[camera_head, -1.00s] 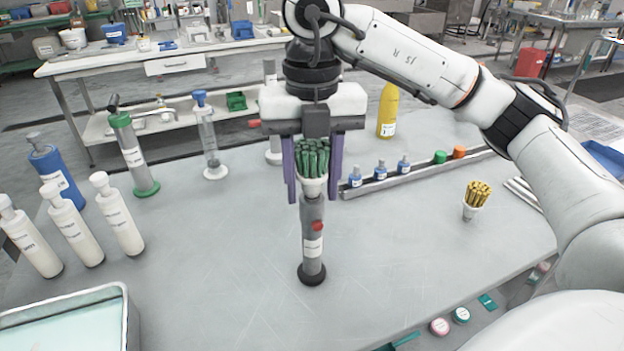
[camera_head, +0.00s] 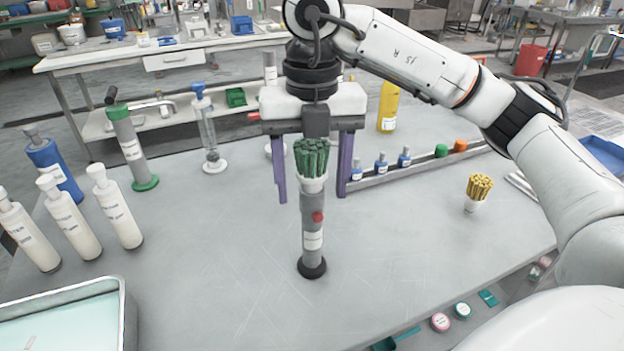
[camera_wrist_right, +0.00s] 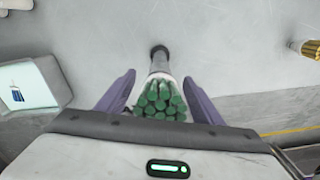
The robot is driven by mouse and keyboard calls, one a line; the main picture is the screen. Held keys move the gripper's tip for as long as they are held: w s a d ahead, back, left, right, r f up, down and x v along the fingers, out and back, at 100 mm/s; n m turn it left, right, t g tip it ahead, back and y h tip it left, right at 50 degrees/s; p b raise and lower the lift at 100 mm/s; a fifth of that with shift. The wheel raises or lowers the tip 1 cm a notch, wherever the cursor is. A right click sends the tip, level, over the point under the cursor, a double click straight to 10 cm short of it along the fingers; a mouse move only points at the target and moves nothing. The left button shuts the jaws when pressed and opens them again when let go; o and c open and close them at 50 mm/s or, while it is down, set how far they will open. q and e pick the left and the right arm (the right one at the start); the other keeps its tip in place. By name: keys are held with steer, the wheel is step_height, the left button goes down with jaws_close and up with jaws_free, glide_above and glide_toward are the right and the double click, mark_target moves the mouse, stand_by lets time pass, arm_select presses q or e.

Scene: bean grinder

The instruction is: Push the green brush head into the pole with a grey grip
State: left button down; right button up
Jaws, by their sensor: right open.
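The green brush head (camera_head: 312,158) sits bristles up, its white collar (camera_head: 313,183) on top of the upright pole with a grey grip (camera_head: 314,241). The pole has a red button and a black foot on the table. My right gripper (camera_head: 311,197) is open, its two purple fingers apart, behind the brush head in the head view. In the right wrist view the green bristles (camera_wrist_right: 159,99) lie between the open fingers, touching neither. How deep the collar sits in the pole is hidden. My left gripper is not in view.
A yellow brush head (camera_head: 480,187) stands at the right. A rail (camera_head: 420,166) with small bottles and caps lies behind. White bottles (camera_head: 116,208), a green-capped cylinder (camera_head: 131,150) and a tray (camera_head: 123,318) are at the left. The table (camera_head: 220,250) is clear around the pole.

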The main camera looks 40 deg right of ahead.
mark_target(312, 144)
steer(key=shift+r, duration=0.4)
step_height(312, 144, up, 10)
steer(key=p, duration=0.3)
steer(key=shift+f, duration=0.2)
